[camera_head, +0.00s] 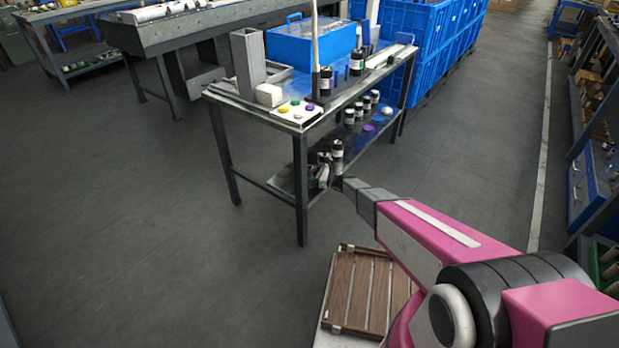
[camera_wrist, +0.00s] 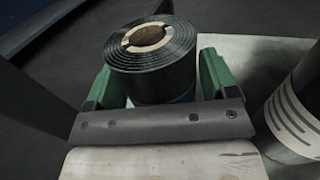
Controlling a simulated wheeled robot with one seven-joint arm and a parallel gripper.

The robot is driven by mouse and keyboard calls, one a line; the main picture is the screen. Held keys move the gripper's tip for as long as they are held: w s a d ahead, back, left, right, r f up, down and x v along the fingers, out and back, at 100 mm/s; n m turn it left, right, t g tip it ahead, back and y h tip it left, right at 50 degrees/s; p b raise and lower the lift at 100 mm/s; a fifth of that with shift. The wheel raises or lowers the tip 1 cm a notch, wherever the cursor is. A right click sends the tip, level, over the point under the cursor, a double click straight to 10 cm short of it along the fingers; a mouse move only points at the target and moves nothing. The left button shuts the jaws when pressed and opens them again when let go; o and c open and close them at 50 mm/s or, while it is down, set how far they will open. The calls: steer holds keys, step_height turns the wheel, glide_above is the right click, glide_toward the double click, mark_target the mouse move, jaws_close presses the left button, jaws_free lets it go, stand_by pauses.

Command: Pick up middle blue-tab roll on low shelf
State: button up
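In the wrist view a dark roll (camera_wrist: 152,72) with a brown core and a pale ring stands upright between the two green fingers of my gripper (camera_wrist: 158,82). A finger lies close along each side of it. I cannot tell whether they press on it or whether the roll rests on the surface. A sliver of blue shows low on its right side. In the head view the low shelf (camera_head: 290,182) of the table holds a few dark rolls (camera_head: 337,155) at its near end, beside the end of my arm. The fingers are too small to make out there.
A dark roll with a striped pale label (camera_wrist: 292,118) stands close right of my gripper in the wrist view. The table top (camera_head: 340,98) overhangs the shelf, with a front leg (camera_head: 301,190) near my arm.

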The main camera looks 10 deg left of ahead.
steer(key=c, duration=0.8)
